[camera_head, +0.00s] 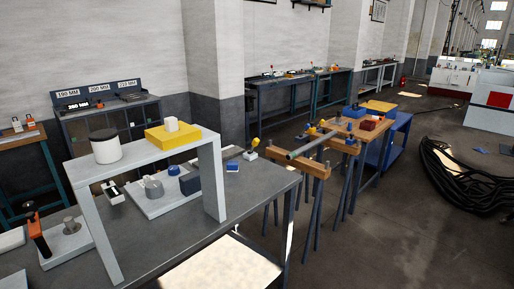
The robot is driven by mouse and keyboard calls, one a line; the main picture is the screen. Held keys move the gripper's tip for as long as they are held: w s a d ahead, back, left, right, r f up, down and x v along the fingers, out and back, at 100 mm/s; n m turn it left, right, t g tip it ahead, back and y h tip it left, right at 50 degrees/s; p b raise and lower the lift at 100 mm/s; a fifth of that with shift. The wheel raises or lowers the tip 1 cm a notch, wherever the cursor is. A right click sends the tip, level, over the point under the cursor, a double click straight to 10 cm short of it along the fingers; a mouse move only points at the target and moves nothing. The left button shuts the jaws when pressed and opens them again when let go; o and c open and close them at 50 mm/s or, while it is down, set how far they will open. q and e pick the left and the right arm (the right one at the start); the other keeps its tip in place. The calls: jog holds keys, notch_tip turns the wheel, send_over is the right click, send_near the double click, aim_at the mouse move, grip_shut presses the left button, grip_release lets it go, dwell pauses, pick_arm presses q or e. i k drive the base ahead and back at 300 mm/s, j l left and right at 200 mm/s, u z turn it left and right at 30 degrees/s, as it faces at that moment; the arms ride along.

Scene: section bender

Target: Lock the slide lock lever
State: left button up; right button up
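A grey bench (180,235) in the foreground carries a white frame (140,155) shaped like a small bridge. A lever (37,232) with an orange arm and dark ends stands at the bench's left side, tilted, beside a white plate with a small grey post (71,225). I cannot tell whether this is the slide lock lever or whether it is locked. Under the frame a pale base (150,205) holds a grey round part (154,188), a blue round part and a dark block. Neither of my grippers is in view.
A white cylinder with a dark top (105,146) and a yellow block (178,136) stand on the frame. A bar (310,145) rests on wooden-topped stands to the right. Coiled black cable (465,180) lies on the floor at right. Floor between is clear.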

aim_at(256, 141)
jog(key=i+l+u, duration=0.2)
jog(key=u, duration=0.3)
jog(key=i+l+u, duration=0.15)
jog(key=l+u, duration=0.2)
jog(key=u, duration=0.15)
jog(key=i+l+u, duration=0.1)
jog(key=l, duration=0.3)
jog(key=i+l+u, duration=0.1)
jog(key=l, duration=0.3)
jog(key=i+l+u, duration=0.1)
jog(key=l, duration=0.35)
jog(key=i+l+u, duration=0.1)
jog(key=l, duration=0.3)
jog(key=i+l, duration=0.1)
jog(key=l, duration=0.3)
jog(key=i+l, duration=0.1)
jog(key=l, duration=0.35)
jog(key=i+l, duration=0.1)
jog(key=l, duration=0.3)
jog(key=i+l, duration=0.1)
jog(key=l, duration=0.35)
